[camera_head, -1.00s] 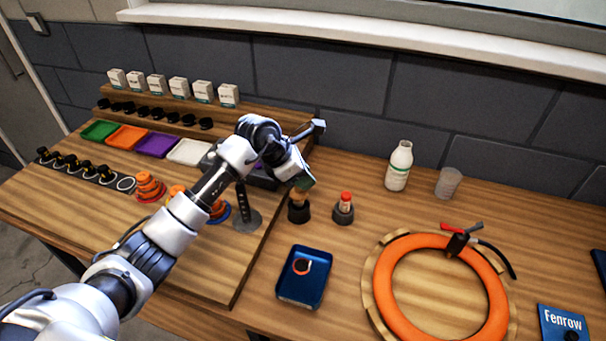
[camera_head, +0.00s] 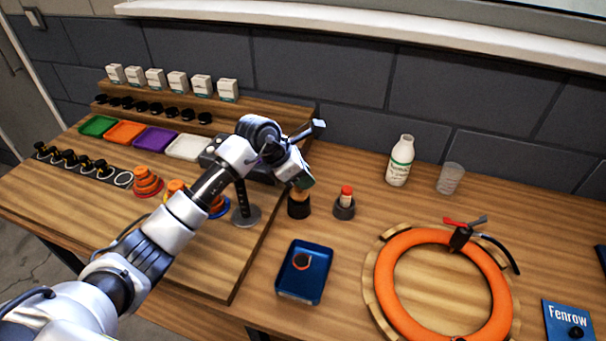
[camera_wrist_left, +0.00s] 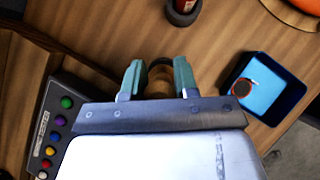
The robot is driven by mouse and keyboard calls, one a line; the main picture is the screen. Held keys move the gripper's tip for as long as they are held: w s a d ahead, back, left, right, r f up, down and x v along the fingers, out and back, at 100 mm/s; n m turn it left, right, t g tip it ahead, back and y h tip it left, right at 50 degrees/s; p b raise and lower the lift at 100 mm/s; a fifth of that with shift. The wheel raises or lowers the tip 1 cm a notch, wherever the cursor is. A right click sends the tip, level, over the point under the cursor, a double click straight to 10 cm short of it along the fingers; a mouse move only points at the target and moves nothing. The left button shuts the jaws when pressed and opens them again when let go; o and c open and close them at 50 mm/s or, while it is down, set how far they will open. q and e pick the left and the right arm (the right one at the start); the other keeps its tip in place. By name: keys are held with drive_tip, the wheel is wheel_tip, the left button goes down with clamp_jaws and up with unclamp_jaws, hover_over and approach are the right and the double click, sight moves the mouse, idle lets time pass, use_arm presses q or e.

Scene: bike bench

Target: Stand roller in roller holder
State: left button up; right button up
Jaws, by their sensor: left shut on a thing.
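My left gripper (camera_head: 302,182) is shut on the tan wooden roller (camera_head: 299,194) and points down over the black roller holder (camera_head: 298,210). The roller's lower end is at the holder's mouth and looks to be inside it, roughly upright; how deep it sits is hidden. In the left wrist view, the green fingers of the left gripper (camera_wrist_left: 158,80) are on either side of the roller (camera_wrist_left: 158,86). The dark rim of the holder (camera_wrist_left: 160,63) shows just beyond. My right gripper is not in view.
A dark cup (camera_head: 344,212) with a red-capped tube stands right of the holder. A blue tray (camera_head: 289,292) lies in front. An orange tyre (camera_head: 395,262) and white bottle (camera_head: 400,163) are further right.

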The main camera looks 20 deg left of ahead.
use_arm(q)
drive_tip(key=shift+f+b, duration=0.6)
drive_tip(key=shift+f, duration=0.2)
drive_tip(key=o, duration=1)
drive_tip(key=shift+o, duration=0.2)
drive_tip(key=shift+r, duration=0.15)
